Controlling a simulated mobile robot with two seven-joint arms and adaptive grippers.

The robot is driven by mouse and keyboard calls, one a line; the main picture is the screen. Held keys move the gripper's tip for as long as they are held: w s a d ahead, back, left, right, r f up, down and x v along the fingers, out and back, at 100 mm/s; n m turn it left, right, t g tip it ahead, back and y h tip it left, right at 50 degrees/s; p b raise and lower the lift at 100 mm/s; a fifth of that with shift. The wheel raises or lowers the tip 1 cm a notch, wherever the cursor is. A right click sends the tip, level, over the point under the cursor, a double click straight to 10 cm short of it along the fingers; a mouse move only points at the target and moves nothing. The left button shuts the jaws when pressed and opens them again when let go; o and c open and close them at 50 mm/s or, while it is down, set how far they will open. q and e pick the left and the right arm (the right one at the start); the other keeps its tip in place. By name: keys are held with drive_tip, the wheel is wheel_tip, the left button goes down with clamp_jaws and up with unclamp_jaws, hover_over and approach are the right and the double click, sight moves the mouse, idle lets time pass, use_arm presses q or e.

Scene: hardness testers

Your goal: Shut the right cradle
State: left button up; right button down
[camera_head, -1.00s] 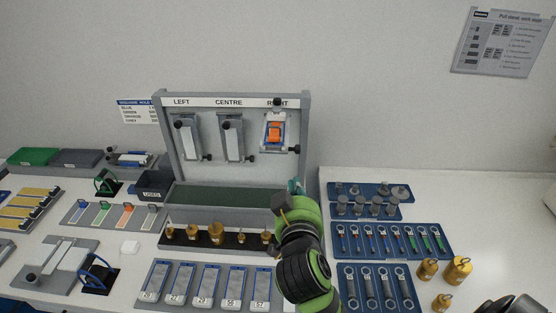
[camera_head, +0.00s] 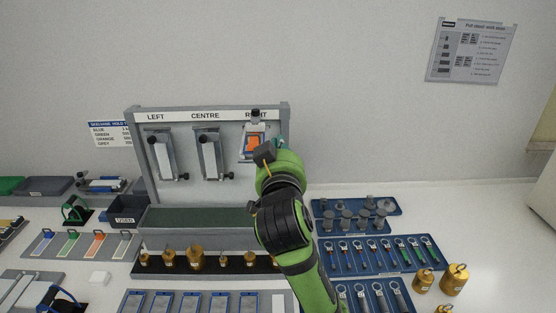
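The right cradle (camera_head: 256,128) is on the upright grey panel (camera_head: 283,115), under the label RIGHT. An orange piece (camera_head: 253,143) shows in it, with a blue edge around it. A black knob (camera_head: 255,114) stands at its top, and its cover appears swung up. My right gripper (camera_head: 265,152) is in front of the cradle's lower right part and hides it. Its fingers are not clearly visible, so I cannot tell whether they touch the cradle or are open. My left gripper is not in view.
The left cradle (camera_head: 160,153) and centre cradle (camera_head: 210,155) have grey covers lying flat, with black knobs at lower right. Brass weights (camera_head: 196,258) stand in a row below the panel. Blue trays (camera_head: 380,254) of tools lie to the right of my arm.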

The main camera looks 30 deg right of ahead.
drive_tip(key=shift+w+d+f+b, duration=0.35)
drive_tip(key=shift+w+f+b, duration=0.2)
drive_tip(key=shift+f+b, duration=0.1)
drive_tip(key=shift+w+d+f+b, duration=0.35)
drive_tip(key=shift+w+f+b, duration=0.25)
drive_tip(key=shift+f+b, duration=0.1)
drive_tip(key=shift+w+d+f+b, duration=0.35)
drive_tip(key=shift+w+f+b, duration=0.2)
drive_tip(key=shift+f+b, duration=0.1)
